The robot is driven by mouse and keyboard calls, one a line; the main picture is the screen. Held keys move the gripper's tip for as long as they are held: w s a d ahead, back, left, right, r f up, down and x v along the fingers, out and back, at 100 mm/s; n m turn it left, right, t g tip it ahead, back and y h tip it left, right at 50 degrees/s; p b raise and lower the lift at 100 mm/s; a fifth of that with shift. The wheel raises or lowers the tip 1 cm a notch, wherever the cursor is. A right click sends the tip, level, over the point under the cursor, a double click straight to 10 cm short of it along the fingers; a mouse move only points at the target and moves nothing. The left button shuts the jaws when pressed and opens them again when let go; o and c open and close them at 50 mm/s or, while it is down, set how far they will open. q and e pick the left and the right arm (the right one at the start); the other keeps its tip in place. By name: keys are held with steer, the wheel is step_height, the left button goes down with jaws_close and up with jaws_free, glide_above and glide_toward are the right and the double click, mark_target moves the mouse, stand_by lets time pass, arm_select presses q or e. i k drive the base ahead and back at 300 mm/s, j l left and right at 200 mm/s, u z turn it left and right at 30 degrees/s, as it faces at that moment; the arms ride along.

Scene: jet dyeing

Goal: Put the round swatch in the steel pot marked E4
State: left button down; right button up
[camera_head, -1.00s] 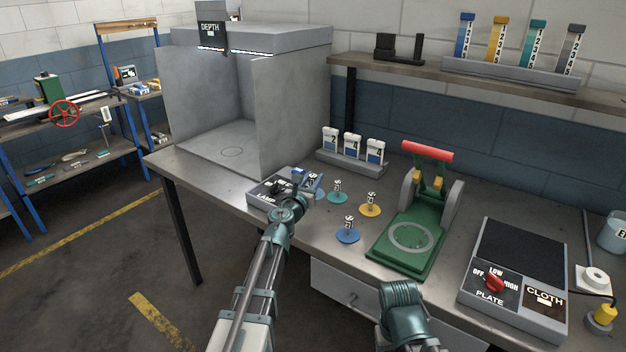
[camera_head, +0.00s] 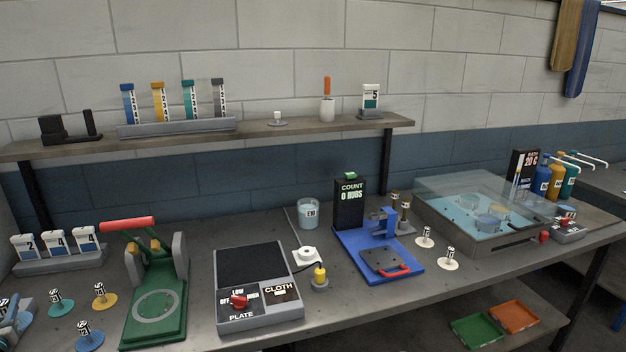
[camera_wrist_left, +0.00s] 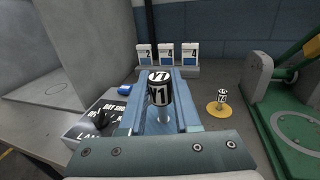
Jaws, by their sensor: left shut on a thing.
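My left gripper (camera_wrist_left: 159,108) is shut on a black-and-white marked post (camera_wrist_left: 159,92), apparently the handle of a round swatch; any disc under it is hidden. In the head view this gripper (camera_head: 10,312) is at the far left edge. Other round swatches with marked posts stand on the bench: a teal one (camera_head: 60,310), a yellow one (camera_head: 106,303), a blue one (camera_head: 90,342) and two white ones (camera_head: 419,243) (camera_head: 445,266). Round vessels (camera_head: 488,224) sit in the clear-lidded bath (camera_head: 510,240) at right; their marks are unreadable. I cannot make out an E4 mark. My right gripper is out of view.
A green press (camera_head: 155,325), a hot plate (camera_head: 250,270), a glass beaker marked E10 (camera_head: 308,213) and a blue rub tester (camera_head: 350,245) crowd the bench. A rack of cards (camera_head: 60,262) stands at left. A shelf (camera_head: 270,128) runs above.

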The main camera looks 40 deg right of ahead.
mark_target(565, 215)
steer(key=k+z, duration=0.1)
steer(key=k, duration=0.4)
steer(key=z, duration=3.3)
steer(key=i+j+z, duration=0.15)
steer(key=i+z, duration=0.15)
steer(key=z, duration=0.15)
steer(key=i+j, duration=0.25)
steer(key=i, duration=0.25)
steer(key=i+j, duration=0.2)
steer(key=i, duration=0.25)
steer(key=i+j, duration=0.25)
steer(key=i, duration=2.2)
steer(key=i+l+u, duration=0.1)
steer(key=i, duration=1.85)
